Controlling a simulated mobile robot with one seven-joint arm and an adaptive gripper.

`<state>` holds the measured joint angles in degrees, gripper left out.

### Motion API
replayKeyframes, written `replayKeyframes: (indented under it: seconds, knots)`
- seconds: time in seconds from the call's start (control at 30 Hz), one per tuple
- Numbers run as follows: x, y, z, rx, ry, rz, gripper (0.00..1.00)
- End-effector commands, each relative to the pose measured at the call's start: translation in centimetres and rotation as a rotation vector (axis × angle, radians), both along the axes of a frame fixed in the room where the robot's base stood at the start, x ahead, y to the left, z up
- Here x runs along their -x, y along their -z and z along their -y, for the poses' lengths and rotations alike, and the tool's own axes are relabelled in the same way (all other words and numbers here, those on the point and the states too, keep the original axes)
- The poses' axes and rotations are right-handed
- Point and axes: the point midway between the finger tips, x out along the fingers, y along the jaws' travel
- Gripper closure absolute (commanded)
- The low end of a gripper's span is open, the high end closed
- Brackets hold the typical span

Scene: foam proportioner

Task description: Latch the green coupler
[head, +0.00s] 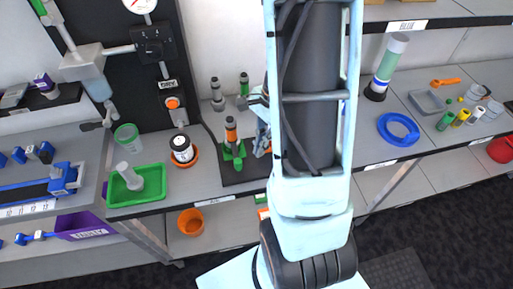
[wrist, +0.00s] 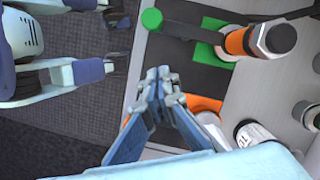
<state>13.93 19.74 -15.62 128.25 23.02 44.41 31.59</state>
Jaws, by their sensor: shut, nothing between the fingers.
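The green coupler (head: 233,152) stands on a dark mat on the bench, with an upright orange-and-grey cylinder in it. In the wrist view its green base (wrist: 221,50) is at the top, under the orange cylinder (wrist: 240,41) with its metal top. A dark bar ending in a round green knob (wrist: 152,18) sticks out towards the bench's front edge. My gripper (head: 262,146) is just right of the coupler in the head view, apart from it. In the wrist view my gripper (wrist: 165,82) is shut and empty, below the knob. Whether the coupler is latched cannot be told.
An orange part (wrist: 204,103) and a white container (wrist: 254,134) lie close past my fingers. Left of the coupler are a white bottle (head: 181,149) in an orange ring and a green tray (head: 148,187). Grey and green-banded fittings (head: 217,95) stand behind. A blue ring (head: 398,129) lies right.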

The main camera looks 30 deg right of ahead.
Motion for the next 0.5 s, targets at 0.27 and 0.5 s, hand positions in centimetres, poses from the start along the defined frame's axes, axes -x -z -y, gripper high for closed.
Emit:
replayKeyframes:
  seconds: [0.27, 0.5]
  knots:
    - [-0.3, -6.6, 1.6, 0.002, 0.000, 0.007, 1.00]
    - [-0.3, -9.3, 2.3, 0.001, 0.000, 0.002, 1.00]
